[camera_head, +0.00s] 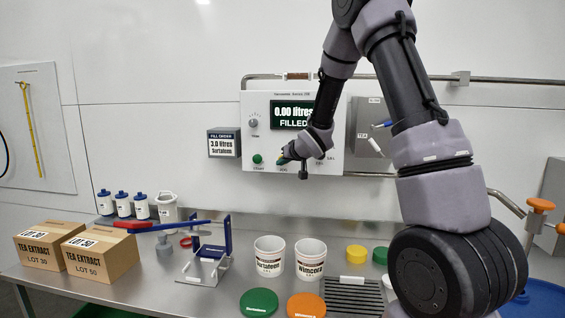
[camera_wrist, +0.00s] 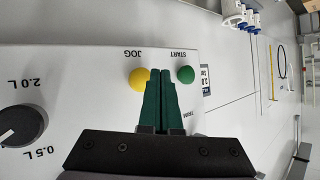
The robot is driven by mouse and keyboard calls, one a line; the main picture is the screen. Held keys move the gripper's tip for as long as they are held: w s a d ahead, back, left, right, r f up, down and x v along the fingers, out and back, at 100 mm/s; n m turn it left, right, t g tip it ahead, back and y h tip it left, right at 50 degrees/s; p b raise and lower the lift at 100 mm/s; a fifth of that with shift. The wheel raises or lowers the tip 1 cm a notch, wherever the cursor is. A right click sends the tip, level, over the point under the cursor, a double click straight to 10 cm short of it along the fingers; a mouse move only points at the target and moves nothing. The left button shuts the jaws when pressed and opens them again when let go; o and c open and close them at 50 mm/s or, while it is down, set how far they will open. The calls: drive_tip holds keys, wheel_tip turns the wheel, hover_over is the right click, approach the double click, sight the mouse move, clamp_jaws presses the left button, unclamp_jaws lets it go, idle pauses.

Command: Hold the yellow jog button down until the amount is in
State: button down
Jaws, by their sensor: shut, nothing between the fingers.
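The yellow jog button (camera_wrist: 137,76) sits on the white control panel (camera_head: 259,104), above the printed word JOG seen upside down in the wrist view. The green START button (camera_wrist: 186,74) is beside it and also shows in the head view (camera_head: 257,159). My gripper (camera_wrist: 160,72) is shut and empty, its green fingers reaching between the two buttons and overlapping the yellow one's edge in the wrist view. I cannot tell whether they touch it. In the head view my gripper (camera_head: 283,158) is at the panel's lower part. The display (camera_head: 292,112) reads 0.00 litres FILLED, partly hidden by my arm.
A fill order sign (camera_head: 224,143) reads 3.0 litres Surtafend. A dial (camera_wrist: 22,125) is on the panel. Below are two white buckets (camera_head: 269,266) (camera_head: 310,268), a blue stand (camera_head: 215,252) and two cardboard boxes (camera_head: 102,254). A pipe runs behind the panel.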

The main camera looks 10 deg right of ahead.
drive_tip(key=shift+w+d, duration=0.2)
drive_tip(key=shift+w, duration=0.35)
drive_tip(key=shift+w+d, duration=0.1)
drive_tip(key=shift+w, duration=0.1)
idle(1.6)
drive_tip(key=shift+w, duration=0.2)
drive_tip(key=shift+w+d, duration=0.25)
drive_tip(key=shift+w, duration=0.25)
idle(4.9)
